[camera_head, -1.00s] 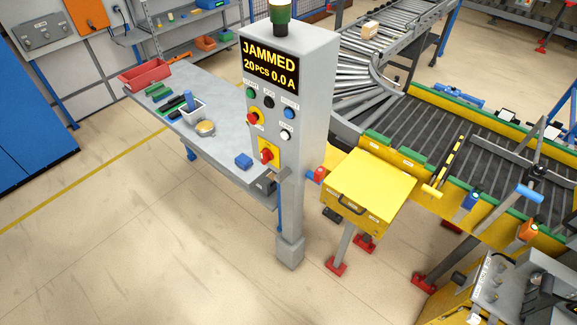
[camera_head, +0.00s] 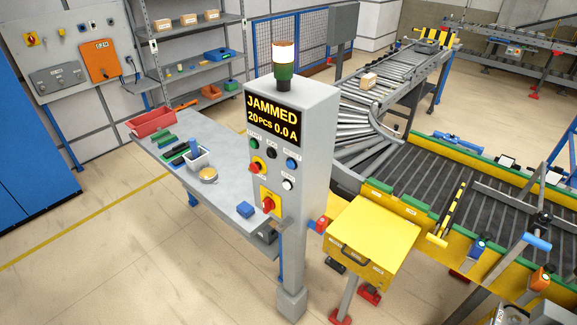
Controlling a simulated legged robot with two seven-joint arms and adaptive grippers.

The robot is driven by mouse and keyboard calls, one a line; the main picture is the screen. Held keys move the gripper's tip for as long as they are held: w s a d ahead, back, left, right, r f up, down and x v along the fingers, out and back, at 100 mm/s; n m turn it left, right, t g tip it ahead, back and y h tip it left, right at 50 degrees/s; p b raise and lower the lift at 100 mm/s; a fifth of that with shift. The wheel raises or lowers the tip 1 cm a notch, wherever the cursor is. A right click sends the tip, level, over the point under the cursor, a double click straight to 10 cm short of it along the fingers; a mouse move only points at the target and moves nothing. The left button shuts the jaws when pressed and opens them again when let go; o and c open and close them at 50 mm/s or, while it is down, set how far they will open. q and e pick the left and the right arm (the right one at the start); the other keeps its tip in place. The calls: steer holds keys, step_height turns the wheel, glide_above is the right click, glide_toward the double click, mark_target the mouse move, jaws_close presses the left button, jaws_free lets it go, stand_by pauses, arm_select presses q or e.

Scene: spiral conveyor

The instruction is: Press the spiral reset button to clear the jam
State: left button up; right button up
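The grey control column (camera_head: 318,150) stands in the middle, with a display (camera_head: 273,121) reading "JAMMED 20 PCS 0.0 A". Below the display are a green button (camera_head: 254,144), a black button (camera_head: 271,153), a blue button (camera_head: 292,163) and a white button (camera_head: 288,184). Their small labels are too blurred to read surely, so I cannot tell which is the spiral reset button. Neither of my grippers is in view.
A grey workbench (camera_head: 222,208) with a red bin (camera_head: 152,122) stands left of the column. A yellow box (camera_head: 372,233) stands close at its right, beside the dark roller conveyor (camera_head: 440,180). The floor in front-left is clear.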

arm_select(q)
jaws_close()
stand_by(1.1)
